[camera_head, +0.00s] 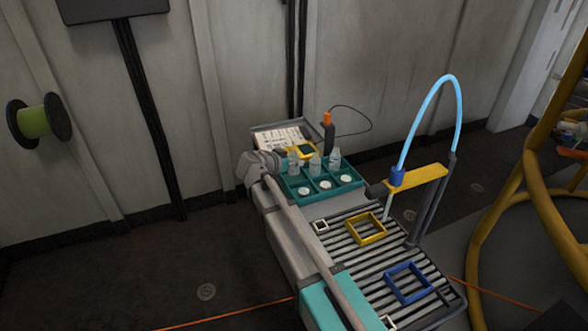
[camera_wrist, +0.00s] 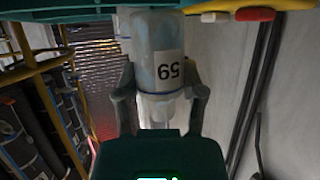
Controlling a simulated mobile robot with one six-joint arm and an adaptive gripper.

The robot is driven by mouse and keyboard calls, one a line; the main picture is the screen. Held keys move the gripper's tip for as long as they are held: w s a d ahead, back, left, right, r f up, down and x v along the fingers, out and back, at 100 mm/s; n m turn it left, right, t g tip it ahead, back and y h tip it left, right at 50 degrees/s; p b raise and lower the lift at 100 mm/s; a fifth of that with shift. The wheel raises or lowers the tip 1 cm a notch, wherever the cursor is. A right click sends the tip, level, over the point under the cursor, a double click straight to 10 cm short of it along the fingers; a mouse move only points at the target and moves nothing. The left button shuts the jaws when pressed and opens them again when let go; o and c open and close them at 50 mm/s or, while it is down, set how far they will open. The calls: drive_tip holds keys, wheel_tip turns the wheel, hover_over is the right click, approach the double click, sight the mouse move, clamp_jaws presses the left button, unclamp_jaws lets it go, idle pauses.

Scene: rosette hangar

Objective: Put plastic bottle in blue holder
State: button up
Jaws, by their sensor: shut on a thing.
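The plastic bottle (camera_wrist: 160,50) is clear, with a white label bearing a printed number and a dark blue band. In the wrist view, my gripper (camera_wrist: 158,95) is shut on it, with a finger on each side. In the head view, my gripper (camera_head: 275,160) is at the left end of the teal tray, close to the left bottle (camera_head: 294,163); its fingertips are hard to make out. The blue holder (camera_head: 395,288) is a square open frame on the roller conveyor, toward the front right. No bottle shows inside it.
The teal tray (camera_head: 318,195) carries more clear bottles (camera_head: 335,160) and several white round pieces. A yellow square frame (camera_head: 380,235) lies between tray and blue holder. A yellow bar (camera_head: 418,174) with a light-blue hose (camera_head: 425,100) stands over the conveyor's right side.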

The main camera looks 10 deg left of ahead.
sight(294, 168)
drive_tip(key=shift+w+f+b, duration=0.15)
drive_tip(key=shift+f+b, duration=1.15)
drive_tip(key=shift+f, duration=0.2)
drive_tip(key=shift+f, duration=0.2)
drive_tip(key=o, duration=0.8)
drive_tip(key=shift+p+v, duration=2.4)
drive_tip(key=shift+v, duration=4.5)
drive_tip(key=shift+d+f, duration=0.1)
drive_tip(key=shift+f, duration=0.05)
drive_tip(key=shift+c, duration=0.4)
